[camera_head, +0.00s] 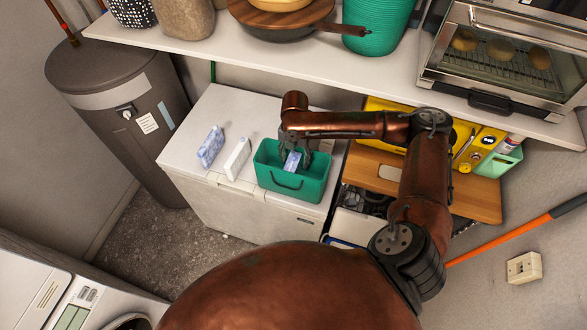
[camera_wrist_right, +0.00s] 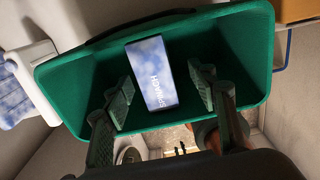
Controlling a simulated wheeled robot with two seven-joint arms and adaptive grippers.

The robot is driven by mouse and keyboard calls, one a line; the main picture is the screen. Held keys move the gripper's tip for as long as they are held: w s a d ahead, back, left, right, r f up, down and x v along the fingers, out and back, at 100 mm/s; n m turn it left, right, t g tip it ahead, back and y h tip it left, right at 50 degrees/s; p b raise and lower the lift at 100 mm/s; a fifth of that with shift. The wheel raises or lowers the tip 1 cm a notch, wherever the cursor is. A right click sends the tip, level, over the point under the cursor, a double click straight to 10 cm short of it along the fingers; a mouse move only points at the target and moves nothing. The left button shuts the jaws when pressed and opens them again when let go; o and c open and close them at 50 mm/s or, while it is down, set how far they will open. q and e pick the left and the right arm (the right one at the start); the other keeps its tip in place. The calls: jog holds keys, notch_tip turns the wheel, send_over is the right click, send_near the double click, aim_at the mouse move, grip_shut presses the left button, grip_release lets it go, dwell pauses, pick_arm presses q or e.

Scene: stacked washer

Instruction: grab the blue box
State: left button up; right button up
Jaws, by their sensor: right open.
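A blue-and-white box (camera_head: 292,161) with white lettering stands inside a green bin (camera_head: 310,190) on the white chest freezer (camera_head: 245,205). In the right wrist view the box (camera_wrist_right: 151,72) sits inside the green bin (camera_wrist_right: 255,50). My right gripper (camera_head: 297,150) reaches down into the bin from above. In the right wrist view its open fingers (camera_wrist_right: 162,93) are on either side of the box, with gaps visible. Another blue-and-white box (camera_head: 210,147) stands on the freezer at the left. My left gripper is not in view.
A white box (camera_head: 237,159) stands just left of the bin. A shelf (camera_head: 270,55) with a pan, baskets and a toaster oven (camera_head: 505,55) runs behind, above the freezer. A wooden board (camera_head: 480,196) and yellow case lie to the right. A grey tank (camera_head: 120,110) stands left.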

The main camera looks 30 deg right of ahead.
aim_at(293, 162)
jog(key=shift+w+a+f, duration=0.1)
jog(key=shift+f, duration=0.45)
jog(key=shift+w+a+f, duration=0.1)
jog(key=shift+a+f, duration=0.1)
jog(key=shift+f, duration=0.8)
jog(key=shift+f+p, duration=0.7)
jog(key=shift+f, duration=1.7)
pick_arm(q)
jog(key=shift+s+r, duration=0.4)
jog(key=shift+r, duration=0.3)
pick_arm(e)
jog(key=shift+w, duration=0.1)
grip_shut()
